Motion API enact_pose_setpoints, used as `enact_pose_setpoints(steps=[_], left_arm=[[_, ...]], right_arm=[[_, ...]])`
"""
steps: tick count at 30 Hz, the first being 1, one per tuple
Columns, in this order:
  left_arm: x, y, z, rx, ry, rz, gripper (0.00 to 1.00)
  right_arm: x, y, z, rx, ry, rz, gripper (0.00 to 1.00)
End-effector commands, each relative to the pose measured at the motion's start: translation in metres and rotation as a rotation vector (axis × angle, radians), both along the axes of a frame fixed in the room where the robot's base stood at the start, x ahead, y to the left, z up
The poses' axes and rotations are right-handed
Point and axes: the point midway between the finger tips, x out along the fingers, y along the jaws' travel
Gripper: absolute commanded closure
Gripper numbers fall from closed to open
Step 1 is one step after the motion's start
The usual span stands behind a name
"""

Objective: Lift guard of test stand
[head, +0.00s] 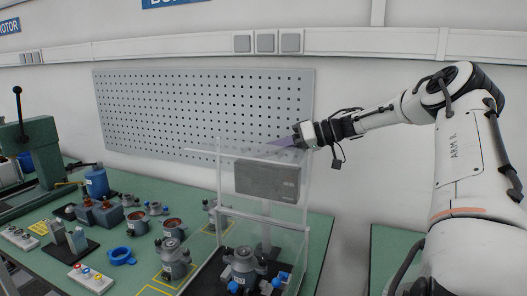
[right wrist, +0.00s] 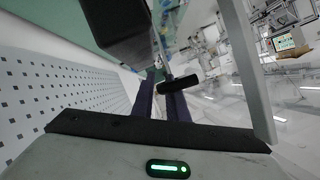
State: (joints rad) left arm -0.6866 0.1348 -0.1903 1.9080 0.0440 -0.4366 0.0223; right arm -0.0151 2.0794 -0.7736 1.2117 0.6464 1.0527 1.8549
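The test stand has a dark base plate (head: 207,281) at the table's front right. A clear guard with pale edges (head: 262,155) rises around it, and a grey box (head: 268,181) shows through its panels. A stator unit (head: 243,262) with blue parts sits on the base. My right gripper (head: 284,143) is at the guard's top edge, its purple fingers pointing left. In the right wrist view, the fingers (right wrist: 160,98) stand apart, with a black bar (right wrist: 180,83) close to the right fingertip; contact is unclear. My left gripper is not in view.
A grey perforated panel (head: 150,110) stands behind the green table (head: 128,262). Several motor parts, a blue ring (head: 121,256) and a green press (head: 42,150) stand left of the guard. A gap separates this table from another green surface (head: 392,250) at right.

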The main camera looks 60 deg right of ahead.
Motion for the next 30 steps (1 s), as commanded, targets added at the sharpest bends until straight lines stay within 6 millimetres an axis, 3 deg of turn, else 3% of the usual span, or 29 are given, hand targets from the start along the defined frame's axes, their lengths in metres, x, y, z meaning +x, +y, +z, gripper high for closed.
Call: enact_pose_setpoints(steps=[11,24,30], left_arm=[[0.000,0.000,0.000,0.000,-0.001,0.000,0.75],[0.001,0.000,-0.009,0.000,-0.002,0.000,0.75],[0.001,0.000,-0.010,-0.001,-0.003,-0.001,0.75]], right_arm=[[-0.003,-0.002,0.002,-0.001,-0.003,0.000,0.83],[-0.071,-0.030,0.028,-0.002,-0.003,-0.003,0.83],[-0.088,-0.037,0.034,0.000,0.000,0.000,0.83]])
